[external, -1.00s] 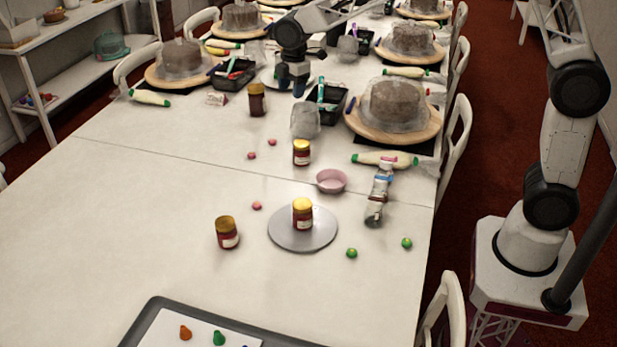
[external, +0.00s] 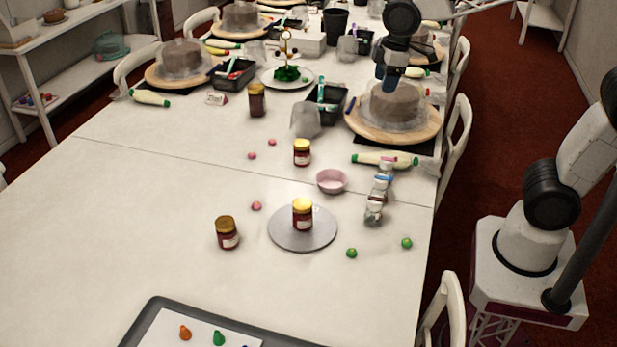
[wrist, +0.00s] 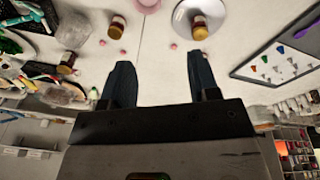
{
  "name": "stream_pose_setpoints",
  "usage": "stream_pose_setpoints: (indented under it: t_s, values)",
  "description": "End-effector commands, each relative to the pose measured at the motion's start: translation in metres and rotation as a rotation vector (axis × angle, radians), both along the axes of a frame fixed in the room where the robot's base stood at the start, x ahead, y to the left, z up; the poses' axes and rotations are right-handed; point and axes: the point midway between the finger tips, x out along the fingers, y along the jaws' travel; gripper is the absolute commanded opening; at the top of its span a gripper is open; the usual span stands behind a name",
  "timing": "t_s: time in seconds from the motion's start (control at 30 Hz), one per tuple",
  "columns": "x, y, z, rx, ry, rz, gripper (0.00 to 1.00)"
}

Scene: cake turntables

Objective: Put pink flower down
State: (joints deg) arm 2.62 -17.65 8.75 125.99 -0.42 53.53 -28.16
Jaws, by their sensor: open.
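Several small pink pieces, likely the flowers, lie loose on the white table. One pink piece (external: 257,206) is left of the grey turntable (external: 285,240); two more, a pink piece (external: 272,142) and another (external: 252,156), lie farther back. Pink pieces also show in the wrist view (wrist: 173,46). My gripper (external: 387,86) is raised near the wrapped cake at the right, away from these pieces. In the wrist view its two fingers (wrist: 160,72) are apart with nothing between them.
A jar (external: 303,215) stands on the turntable, with another jar (external: 228,233) beside it. A pink bowl (external: 331,181) and a wrapped cake (external: 393,100) are at the right. A green piece with a gold stand (external: 288,73) sits on a white plate. The table's front left is clear.

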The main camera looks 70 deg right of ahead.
Motion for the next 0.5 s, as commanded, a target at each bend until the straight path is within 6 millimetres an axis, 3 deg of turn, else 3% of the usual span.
stream_pose_setpoints:
  t_s: [0.1,0.5]
  values:
    - [-0.035,0.004,0.002,0.012,-0.014,-0.069,0.55]
    - [-0.144,0.016,-0.012,0.061,-0.053,-0.312,0.55]
